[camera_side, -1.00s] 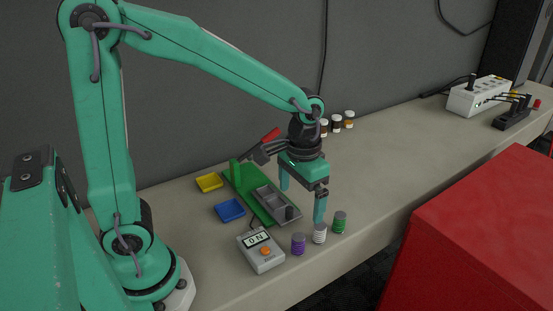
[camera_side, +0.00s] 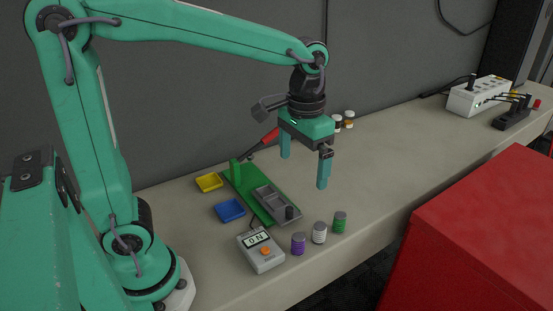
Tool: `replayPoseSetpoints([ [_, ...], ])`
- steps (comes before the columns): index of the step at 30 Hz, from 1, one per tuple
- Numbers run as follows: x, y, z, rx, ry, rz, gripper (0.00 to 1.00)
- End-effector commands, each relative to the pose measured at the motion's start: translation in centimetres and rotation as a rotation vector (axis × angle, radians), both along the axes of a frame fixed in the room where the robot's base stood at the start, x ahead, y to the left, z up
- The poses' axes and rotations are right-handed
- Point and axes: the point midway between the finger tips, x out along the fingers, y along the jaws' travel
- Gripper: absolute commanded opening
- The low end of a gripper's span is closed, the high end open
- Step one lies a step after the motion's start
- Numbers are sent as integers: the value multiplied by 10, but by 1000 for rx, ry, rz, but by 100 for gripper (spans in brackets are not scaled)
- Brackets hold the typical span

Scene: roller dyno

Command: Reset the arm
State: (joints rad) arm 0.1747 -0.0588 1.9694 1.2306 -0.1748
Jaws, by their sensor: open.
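My gripper (camera_side: 304,172) is open and empty, with its two teal fingers pointing down and set well apart. It hangs above the bench, over and behind the grey roller unit (camera_side: 281,207) on the green base plate (camera_side: 244,190). The fingers appear clear of everything below. My arm reaches across from the left with its forearm raised.
On the bench (camera_side: 385,165) are a yellow tray (camera_side: 209,182), a blue tray (camera_side: 230,210), a box reading "ON" (camera_side: 261,251), and purple (camera_side: 298,244), white (camera_side: 319,233) and green (camera_side: 340,222) cylinders. A red cabinet (camera_side: 490,235) stands at right. The bench's middle right is clear.

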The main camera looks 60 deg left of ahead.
Motion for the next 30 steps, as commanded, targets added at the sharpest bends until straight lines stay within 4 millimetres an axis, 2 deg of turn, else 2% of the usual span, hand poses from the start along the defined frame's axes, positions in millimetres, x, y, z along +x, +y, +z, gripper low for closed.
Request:
replayPoseSetpoints([
  [5, 0, 0, 11, 0, 0, 0, 100],
  [17, -7, 4, 15, -4, -26, 1, 100],
  [30, -51, 31, 22, -21, -212, 3, 100],
])
